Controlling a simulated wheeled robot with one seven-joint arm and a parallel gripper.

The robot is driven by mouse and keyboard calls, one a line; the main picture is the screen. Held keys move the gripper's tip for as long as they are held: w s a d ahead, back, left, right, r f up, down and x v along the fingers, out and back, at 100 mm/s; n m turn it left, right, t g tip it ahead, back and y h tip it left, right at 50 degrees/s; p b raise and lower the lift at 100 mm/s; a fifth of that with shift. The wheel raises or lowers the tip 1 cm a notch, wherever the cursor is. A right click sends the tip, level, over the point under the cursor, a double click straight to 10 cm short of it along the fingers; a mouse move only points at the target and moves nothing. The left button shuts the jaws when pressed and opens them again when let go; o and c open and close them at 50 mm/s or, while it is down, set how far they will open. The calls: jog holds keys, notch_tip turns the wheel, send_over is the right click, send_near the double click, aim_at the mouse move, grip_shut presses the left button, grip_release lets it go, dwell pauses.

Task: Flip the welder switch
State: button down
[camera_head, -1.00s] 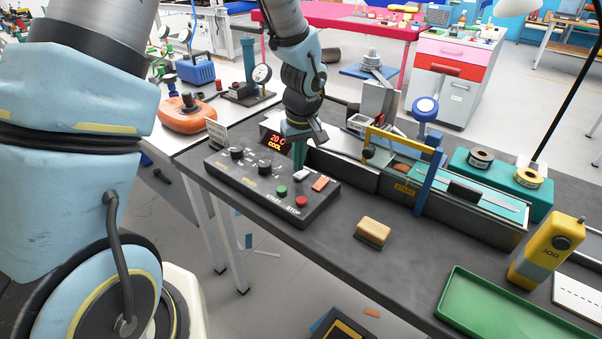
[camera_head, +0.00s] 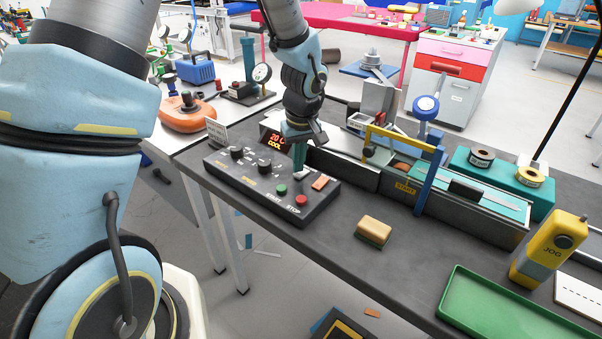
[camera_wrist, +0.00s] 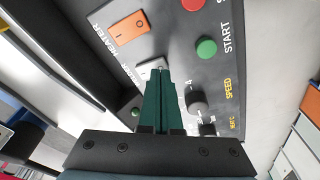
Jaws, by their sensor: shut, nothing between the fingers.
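The black welder control panel (camera_head: 250,195) lies on the dark bench. It carries an orange rocker switch (camera_head: 320,183) marked HEATER in the wrist view (camera_wrist: 130,27), and a pale rocker switch (camera_wrist: 150,66) beside it with a partly hidden label. It also has a green START button (camera_head: 281,190), a red STOP button (camera_head: 302,201) and black knobs (camera_head: 265,167). My gripper (camera_head: 299,172) is shut and empty, its green fingers pointing down at the panel. In the wrist view the fingertips (camera_wrist: 160,72) overlap the pale switch; I cannot tell whether they touch it.
A red display (camera_head: 274,141) reading COOL stands behind the panel. The welder bed with a yellow handle (camera_head: 400,138) and blue upright (camera_head: 430,182) is to the right. A tan block (camera_head: 375,230), green tray (camera_head: 495,310) and yellow JOG pendant (camera_head: 548,250) lie farther right.

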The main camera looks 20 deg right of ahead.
jog(key=shift+f+b, duration=0.45)
jog(key=shift+f, duration=0.1)
jog(key=shift+r+p, duration=2.4)
jog(key=shift+r, duration=1.15)
